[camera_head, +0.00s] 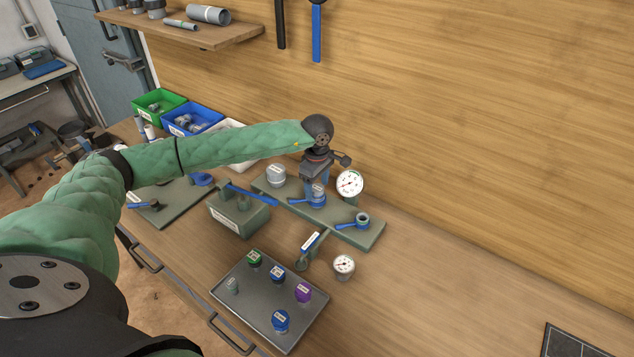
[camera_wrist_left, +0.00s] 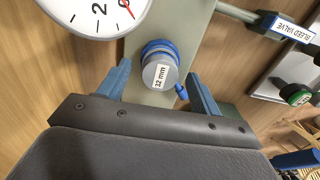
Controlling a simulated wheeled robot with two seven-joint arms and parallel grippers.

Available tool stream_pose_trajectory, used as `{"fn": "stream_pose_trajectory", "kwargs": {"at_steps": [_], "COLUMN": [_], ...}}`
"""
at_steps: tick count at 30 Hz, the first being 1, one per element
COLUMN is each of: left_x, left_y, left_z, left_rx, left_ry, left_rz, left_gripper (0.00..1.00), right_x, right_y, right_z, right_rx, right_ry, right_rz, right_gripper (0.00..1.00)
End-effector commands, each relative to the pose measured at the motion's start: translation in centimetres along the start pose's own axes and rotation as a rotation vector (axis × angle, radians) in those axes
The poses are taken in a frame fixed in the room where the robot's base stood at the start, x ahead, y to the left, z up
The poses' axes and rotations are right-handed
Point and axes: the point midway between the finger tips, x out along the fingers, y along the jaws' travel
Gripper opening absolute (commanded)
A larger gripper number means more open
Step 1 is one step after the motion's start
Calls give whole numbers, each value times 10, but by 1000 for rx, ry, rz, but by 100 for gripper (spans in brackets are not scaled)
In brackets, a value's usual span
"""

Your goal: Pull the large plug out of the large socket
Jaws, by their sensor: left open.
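The large plug is a grey cap labelled "32 mm" (camera_wrist_left: 161,76) in the left wrist view. It sits in a blue-ringed socket (camera_wrist_left: 158,46) on the grey-green manifold plate (camera_wrist_left: 190,35). My left gripper (camera_wrist_left: 159,72) is open, with one blue finger on each side of the plug and a visible gap on both sides. In the head view my left gripper (camera_head: 317,187) points down over the middle of the manifold (camera_head: 352,229) and partly hides the plug and socket. My right gripper is in neither view.
A pressure gauge (camera_head: 349,184) stands close beside the gripper. A grey cap (camera_head: 276,175) and a blue-handled valve (camera_head: 361,220) share the manifold. A tray (camera_head: 249,302) with several coloured plugs lies in front.

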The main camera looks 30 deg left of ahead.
Motion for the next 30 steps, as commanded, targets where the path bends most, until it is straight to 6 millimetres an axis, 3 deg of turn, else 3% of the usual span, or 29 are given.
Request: {"fn": "stream_pose_trajectory", "kwargs": {"at_steps": [2,9,10,14,30], "left_x": [0,0,0,0,-10], "left_y": [0,0,0,0,0], "left_z": [0,0,0,0,0], "left_rx": [0,0,0,0,0], "left_ry": [0,0,0,0,0], "left_rz": [0,0,0,0,1], "left_gripper": [61,16,36,11,11], "right_x": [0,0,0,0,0], "right_y": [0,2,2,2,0], "right_z": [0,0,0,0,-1], "right_rx": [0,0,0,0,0], "right_ry": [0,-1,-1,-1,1], "right_rz": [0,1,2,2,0], "right_gripper": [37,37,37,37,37]}}
